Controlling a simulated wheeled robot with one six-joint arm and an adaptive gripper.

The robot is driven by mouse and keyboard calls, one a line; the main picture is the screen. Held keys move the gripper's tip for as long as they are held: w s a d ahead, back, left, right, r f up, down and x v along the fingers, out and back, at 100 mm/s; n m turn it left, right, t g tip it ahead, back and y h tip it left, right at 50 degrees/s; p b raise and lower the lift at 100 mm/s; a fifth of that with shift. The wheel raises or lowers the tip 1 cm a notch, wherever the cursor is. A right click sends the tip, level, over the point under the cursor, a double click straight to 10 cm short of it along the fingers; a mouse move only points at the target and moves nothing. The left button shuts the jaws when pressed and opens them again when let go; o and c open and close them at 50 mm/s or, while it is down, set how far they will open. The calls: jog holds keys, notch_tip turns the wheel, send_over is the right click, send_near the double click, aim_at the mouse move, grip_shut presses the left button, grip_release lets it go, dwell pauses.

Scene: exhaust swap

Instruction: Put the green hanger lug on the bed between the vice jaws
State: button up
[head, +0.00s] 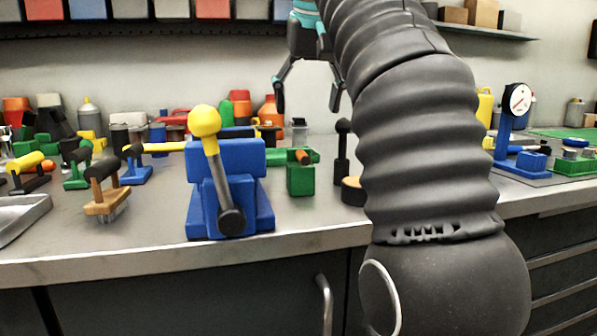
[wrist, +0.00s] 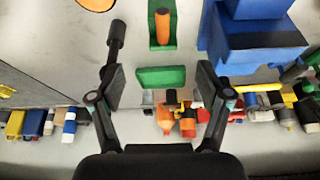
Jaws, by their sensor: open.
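The blue vice (head: 230,165) stands on the bench, its yellow-knobbed lever in front. In the wrist view the vice (wrist: 255,45) is at upper right. A green block (head: 300,180) with an orange-brown cylinder on it stands right of the vice; the block (wrist: 153,33) also shows at the top of the wrist view. A separate flat green piece (wrist: 161,77) appears between my fingers in the wrist view. I cannot tell for certain which green part is the hanger lug. My gripper (head: 307,100) is open and empty, pointing down above the bench behind the green block.
A black upright post (head: 342,150) stands right of the green block. Several handled tools (head: 105,190) and a grey tray (head: 20,215) are at left. Bottles and containers (head: 88,115) line the back. A dial gauge stand (head: 515,110) is at right. The front bench strip is clear.

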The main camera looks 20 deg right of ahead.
aim_at(300, 166)
jog(key=x, duration=0.7)
jog(key=shift+w+f, duration=0.1)
jog(key=shift+f, duration=0.25)
jog(key=shift+a+b+x, duration=0.15)
jog(key=shift+b+x, duration=0.2)
jog(key=shift+x, duration=1)
jog(key=shift+a+b+x, duration=0.1)
jog(key=shift+b+x, duration=0.25)
jog(key=shift+x, duration=1.05)
grip_shut()
